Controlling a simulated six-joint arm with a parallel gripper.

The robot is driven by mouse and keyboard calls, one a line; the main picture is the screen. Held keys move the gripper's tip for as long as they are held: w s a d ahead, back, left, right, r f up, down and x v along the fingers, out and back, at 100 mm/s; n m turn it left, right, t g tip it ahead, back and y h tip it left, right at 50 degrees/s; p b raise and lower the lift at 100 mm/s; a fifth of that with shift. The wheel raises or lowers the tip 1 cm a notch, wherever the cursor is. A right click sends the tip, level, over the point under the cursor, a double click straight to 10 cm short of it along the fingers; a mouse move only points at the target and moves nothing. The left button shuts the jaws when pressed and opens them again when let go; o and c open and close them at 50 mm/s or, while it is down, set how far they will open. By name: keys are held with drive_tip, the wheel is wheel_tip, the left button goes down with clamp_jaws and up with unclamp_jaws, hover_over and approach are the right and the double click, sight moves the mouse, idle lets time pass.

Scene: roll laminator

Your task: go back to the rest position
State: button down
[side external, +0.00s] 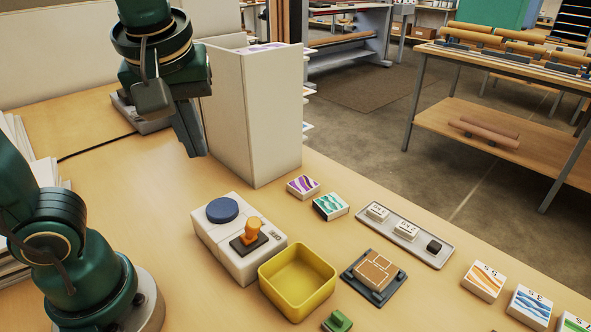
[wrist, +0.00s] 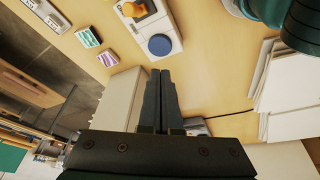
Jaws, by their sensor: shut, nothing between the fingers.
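My gripper (side external: 196,154) hangs over the left back part of the table, just left of the tall white box (side external: 258,115). Its fingers point down and are together, with nothing between them. In the wrist view my gripper (wrist: 160,72) shows both dark fingers side by side and closed. Its tips are apart from the control box (side external: 225,250), which carries a blue round button (side external: 222,209) and an orange lever (side external: 251,231).
A yellow bin (side external: 298,308), a brown block on a dark plate (side external: 376,272), a grey tray (side external: 432,258) and small patterned boxes (side external: 303,186) stand to the right. White stacked sheets (wrist: 285,95) lie at the wrist view's right. Bare table lies left of the control box.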

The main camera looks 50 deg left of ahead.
wheel_tip(320, 180, down, 6)
drive_tip(key=s+d+m+t+h, duration=0.2)
drive_tip(key=m+t+h, duration=0.1)
drive_tip(key=m, duration=0.8)
drive_tip(key=shift+s+d+f+m, duration=0.15)
drive_tip(key=shift+d+m, duration=0.15)
drive_tip(key=shift+d, duration=0.05)
